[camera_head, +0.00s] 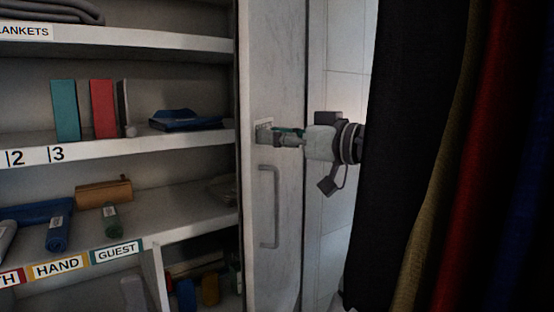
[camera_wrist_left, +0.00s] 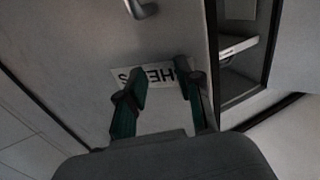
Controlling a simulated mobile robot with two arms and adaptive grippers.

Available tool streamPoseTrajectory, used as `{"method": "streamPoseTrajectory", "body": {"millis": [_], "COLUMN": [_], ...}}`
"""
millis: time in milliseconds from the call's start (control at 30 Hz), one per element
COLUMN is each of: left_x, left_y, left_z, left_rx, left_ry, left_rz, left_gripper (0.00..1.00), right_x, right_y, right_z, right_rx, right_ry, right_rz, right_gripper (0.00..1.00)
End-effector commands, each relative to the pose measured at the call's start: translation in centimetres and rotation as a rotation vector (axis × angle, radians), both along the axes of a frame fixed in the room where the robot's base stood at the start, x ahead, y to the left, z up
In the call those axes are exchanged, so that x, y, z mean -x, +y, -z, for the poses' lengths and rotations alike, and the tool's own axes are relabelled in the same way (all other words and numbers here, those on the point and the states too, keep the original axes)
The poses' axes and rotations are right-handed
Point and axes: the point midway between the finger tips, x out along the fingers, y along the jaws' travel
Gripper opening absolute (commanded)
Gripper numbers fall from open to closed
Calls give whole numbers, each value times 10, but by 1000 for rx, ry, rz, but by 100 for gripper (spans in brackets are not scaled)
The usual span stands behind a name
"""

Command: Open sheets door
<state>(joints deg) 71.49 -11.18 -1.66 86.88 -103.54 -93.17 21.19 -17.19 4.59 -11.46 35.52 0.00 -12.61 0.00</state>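The sheets door (camera_head: 285,80) is a tall pale panel to the right of the open shelves in the head view. A vertical bar handle (camera_head: 266,207) is on its lower part. My left gripper (camera_head: 279,136) is in front of the door above the handle, by a small label (camera_head: 263,126). In the left wrist view the label (camera_wrist_left: 155,75) appears upside down, partly covered by the open fingers (camera_wrist_left: 162,82). The fingers are apart with nothing held between them. The handle's end (camera_wrist_left: 141,9) is at the top. I cannot tell whether the fingertips touch the door. My right gripper is not in view.
Open shelves with a HAND label (camera_head: 57,267), a teal book (camera_head: 66,110), a red book (camera_head: 103,108) and a blue folded cloth (camera_head: 185,121) are left of the door. Dark, yellow and red hanging cloths (camera_head: 465,170) fill the right side. Pale tiles (camera_head: 341,70) show behind my gripper.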

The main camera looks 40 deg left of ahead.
Motion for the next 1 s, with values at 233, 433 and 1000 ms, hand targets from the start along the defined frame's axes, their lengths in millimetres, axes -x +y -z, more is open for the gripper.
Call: {"method": "streamPoseTrajectory", "body": {"millis": [233, 433, 1000], "left_x": [0, 0, -71], "left_y": [0, 0, 23], "left_z": [-6, -6, 167], "left_rx": [0, 0, 137], "left_ry": [0, 0, 258], "left_rz": [0, 0, 318], "left_gripper": [35, 18, 0], "right_x": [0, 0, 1], "right_y": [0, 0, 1], "right_z": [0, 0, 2], "right_rx": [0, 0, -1], "right_ry": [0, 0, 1], "right_rz": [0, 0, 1], "right_gripper": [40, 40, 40]}}
